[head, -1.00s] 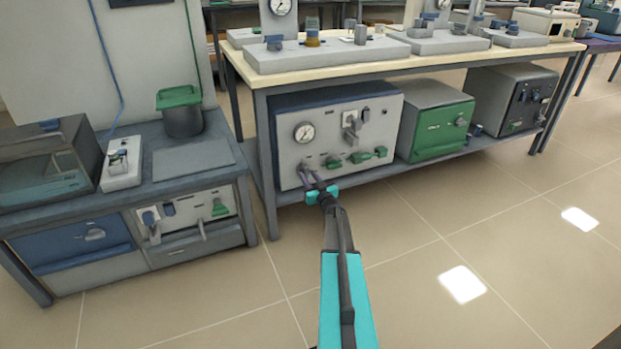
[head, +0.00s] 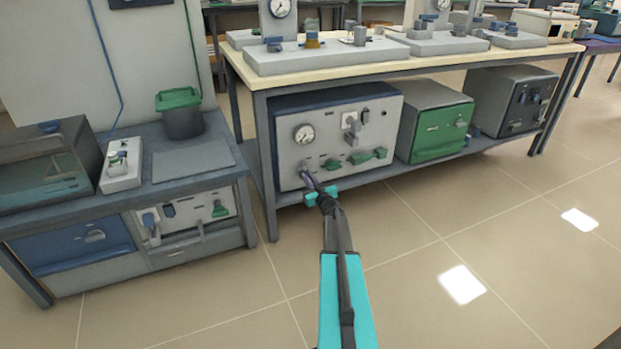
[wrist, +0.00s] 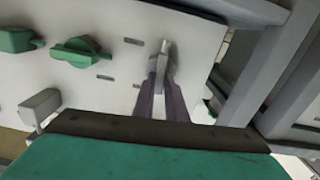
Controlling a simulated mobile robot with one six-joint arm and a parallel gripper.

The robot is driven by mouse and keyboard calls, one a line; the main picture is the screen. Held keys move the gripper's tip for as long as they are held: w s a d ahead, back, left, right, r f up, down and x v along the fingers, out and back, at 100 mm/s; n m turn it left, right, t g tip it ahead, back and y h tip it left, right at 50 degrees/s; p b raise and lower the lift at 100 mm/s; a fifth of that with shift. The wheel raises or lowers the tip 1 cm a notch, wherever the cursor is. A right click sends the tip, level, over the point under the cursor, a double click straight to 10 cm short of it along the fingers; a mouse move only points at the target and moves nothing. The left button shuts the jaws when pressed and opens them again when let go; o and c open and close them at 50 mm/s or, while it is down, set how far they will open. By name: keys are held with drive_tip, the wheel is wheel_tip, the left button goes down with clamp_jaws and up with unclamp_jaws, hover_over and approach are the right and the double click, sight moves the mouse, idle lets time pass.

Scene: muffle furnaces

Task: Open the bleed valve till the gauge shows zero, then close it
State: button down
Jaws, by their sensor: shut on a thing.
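A grey-white panel (head: 335,118) under the middle bench carries a round dial gauge (head: 304,133) at its upper left. The gauge's needle is too small to read. My gripper (head: 308,173) reaches the panel's lower left, below the gauge. In the wrist view, its two dark purple fingers (wrist: 161,80) are shut on a small grey valve handle (wrist: 163,55). The fingers mostly hide this handle in the head view. Green valves (head: 333,165) sit to the right on the panel; one also shows in the wrist view (wrist: 78,52). Labels on the valves cannot be read.
A grey lever fitting (head: 350,122) stands out from the upper panel. A green-fronted box (head: 443,130) is to the right on the same low shelf. A bench leg (head: 267,175) is close to the gripper's left. The floor in front is clear.

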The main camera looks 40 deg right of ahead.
drive_tip(key=shift+s+f+n+b, duration=0.15)
drive_tip(key=shift+n+b, duration=0.65)
drive_tip(key=shift+n, duration=2)
drive_tip(key=shift+w+f+n+b, duration=0.15)
drive_tip(key=shift+n+b, duration=0.65)
drive_tip(key=shift+n, duration=2)
drive_tip(key=shift+s+f+n+b, duration=0.15)
drive_tip(key=shift+n+b, duration=0.65)
drive_tip(key=shift+n, duration=2)
drive_tip(key=c, duration=1.8)
unclamp_jaws()
drive_tip(key=shift+a, duration=0.1)
drive_tip(key=shift+r, duration=0.1)
drive_tip(key=shift+a, duration=0.15)
